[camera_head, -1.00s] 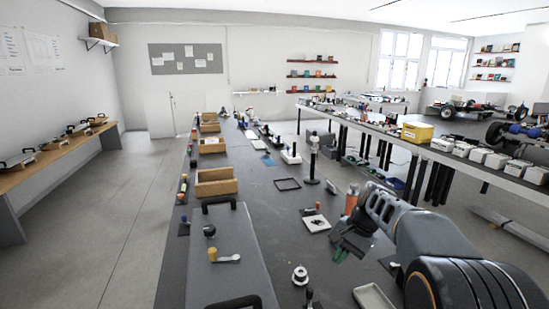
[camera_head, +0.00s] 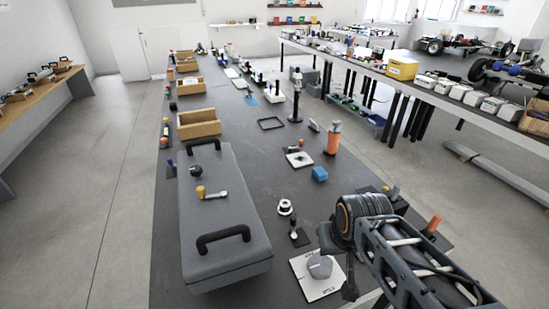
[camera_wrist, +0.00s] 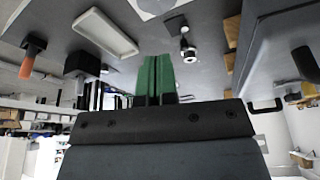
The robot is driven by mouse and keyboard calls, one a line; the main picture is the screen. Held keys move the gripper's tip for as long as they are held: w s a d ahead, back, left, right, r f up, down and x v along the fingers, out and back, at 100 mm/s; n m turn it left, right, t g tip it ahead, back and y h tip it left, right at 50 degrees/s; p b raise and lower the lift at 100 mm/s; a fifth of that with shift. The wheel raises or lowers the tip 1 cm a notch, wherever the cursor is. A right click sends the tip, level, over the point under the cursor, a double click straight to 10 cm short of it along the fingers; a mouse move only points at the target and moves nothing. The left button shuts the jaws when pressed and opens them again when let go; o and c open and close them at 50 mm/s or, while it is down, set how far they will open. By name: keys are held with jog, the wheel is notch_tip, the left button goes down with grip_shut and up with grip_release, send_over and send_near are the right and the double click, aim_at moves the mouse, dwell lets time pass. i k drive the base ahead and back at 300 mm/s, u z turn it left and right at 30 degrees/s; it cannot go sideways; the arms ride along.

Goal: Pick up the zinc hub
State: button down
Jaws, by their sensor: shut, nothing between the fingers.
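The zinc hub, a small silvery flanged ring with a dark centre (camera_head: 285,207), stands on the dark bench right of the grey case. In the wrist view the hub (camera_wrist: 189,54) shows to the right of the fingertips, clear of them. My gripper (camera_wrist: 158,72) has two green fingers, closed together with nothing between them. In the head view my arm comes in from the lower right, and the green fingers cannot be made out there.
A grey case with black handles (camera_head: 222,225) lies left of the hub. A black-handled tool (camera_head: 294,231) stands close in front of the hub, with a white plate (camera_head: 328,289) bearing a grey knob nearer. A blue block (camera_head: 320,174) lies behind to the right.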

aim_at(284, 208)
jog(key=u, duration=2)
jog(key=k, duration=0.6)
jog(key=z, duration=1.2)
jog(key=i, duration=0.45)
jog(key=u, duration=0.15)
